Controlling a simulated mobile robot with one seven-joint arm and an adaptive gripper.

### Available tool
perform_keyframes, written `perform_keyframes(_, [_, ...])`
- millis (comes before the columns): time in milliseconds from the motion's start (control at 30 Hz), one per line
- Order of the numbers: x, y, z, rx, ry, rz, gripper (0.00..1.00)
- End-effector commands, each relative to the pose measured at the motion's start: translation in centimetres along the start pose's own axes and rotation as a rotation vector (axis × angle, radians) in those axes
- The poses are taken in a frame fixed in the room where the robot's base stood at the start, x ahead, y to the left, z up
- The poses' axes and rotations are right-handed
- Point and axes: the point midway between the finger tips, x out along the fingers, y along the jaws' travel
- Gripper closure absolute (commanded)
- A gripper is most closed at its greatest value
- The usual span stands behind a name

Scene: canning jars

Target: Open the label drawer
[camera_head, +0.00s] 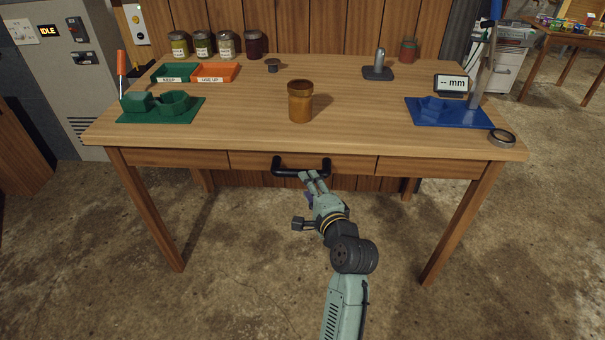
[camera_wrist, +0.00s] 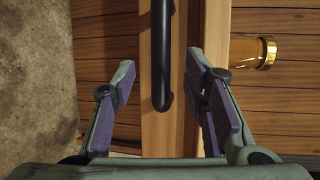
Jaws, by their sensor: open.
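The middle drawer (camera_head: 348,164) in the table's front is wooden and looks flush with the panels beside it. Its black bar handle (camera_head: 290,173) stands out from the front. In the wrist view, the handle (camera_wrist: 161,50) runs down from the top edge and ends between the fingers. My gripper (camera_head: 312,174) is open at the right part of the handle. In the wrist view, my gripper (camera_wrist: 160,72) has a purple-padded finger on each side of the bar, with gaps visible on both sides. No label shows on the drawer.
An amber jar (camera_head: 300,103) stands on the wooden tabletop (camera_head: 350,115) above the drawer. A green fixture (camera_head: 160,108) is at left, a blue one (camera_head: 448,112) at right. A tape roll (camera_head: 502,138) lies at the right edge. The floor before the table is clear.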

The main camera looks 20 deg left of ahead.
Motion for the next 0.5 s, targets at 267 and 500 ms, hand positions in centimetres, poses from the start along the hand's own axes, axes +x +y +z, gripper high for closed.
perform_keyframes(267, [5.2,-0.2,0.1,-0.002,-0.001,0.0,0.6])
perform_keyframes(500, [7.3,-0.1,0.1,-0.002,-0.001,-0.001,0.6])
